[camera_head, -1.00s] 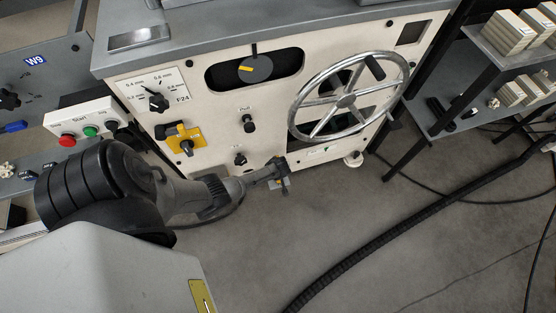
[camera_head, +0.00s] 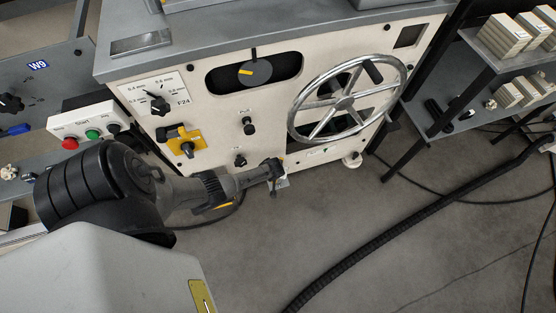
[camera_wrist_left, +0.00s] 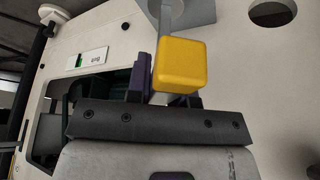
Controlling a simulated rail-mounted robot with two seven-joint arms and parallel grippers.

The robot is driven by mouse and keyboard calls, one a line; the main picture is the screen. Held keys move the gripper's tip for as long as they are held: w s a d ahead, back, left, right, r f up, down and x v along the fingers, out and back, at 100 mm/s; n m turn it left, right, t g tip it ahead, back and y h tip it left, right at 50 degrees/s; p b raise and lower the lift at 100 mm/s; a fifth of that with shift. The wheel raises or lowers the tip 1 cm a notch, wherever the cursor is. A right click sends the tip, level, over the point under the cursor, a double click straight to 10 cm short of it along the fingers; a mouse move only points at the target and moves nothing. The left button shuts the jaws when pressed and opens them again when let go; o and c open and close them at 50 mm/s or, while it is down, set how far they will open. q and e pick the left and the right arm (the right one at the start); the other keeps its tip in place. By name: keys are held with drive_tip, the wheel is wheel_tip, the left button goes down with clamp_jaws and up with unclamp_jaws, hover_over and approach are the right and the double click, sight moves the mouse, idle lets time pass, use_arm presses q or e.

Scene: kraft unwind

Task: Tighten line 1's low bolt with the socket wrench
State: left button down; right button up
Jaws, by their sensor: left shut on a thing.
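My left gripper (camera_head: 275,168) is low in front of the cream machine panel (camera_head: 215,120), below the black knobs. In the left wrist view, its fingers (camera_wrist_left: 165,90) are shut around a yellow block with a grey shank, which appears to be the socket wrench (camera_wrist_left: 180,65). The shank runs up toward a grey bracket (camera_wrist_left: 187,12) on the pale panel. In the head view, the wrench is mostly hidden by the gripper. I cannot make out the low bolt or whether a socket sits on it. My right gripper is not in view.
A spoked handwheel (camera_head: 345,102) stands out from the panel to the right of my left gripper. A yellow-plated switch (camera_head: 186,145) is at the panel's left. A black hose (camera_head: 375,250) crosses the otherwise open floor. A shelf rack (camera_head: 460,110) stands at the right.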

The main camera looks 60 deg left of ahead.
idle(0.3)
use_arm(q)
drive_tip(key=shift+m, duration=0.6)
drive_tip(key=shift+a+m+t+h, duration=0.1)
drive_tip(key=shift+m+t+h, duration=0.25)
drive_tip(key=shift+m, duration=0.25)
drive_tip(key=shift+m+h, duration=0.25)
drive_tip(key=shift+m, duration=0.95)
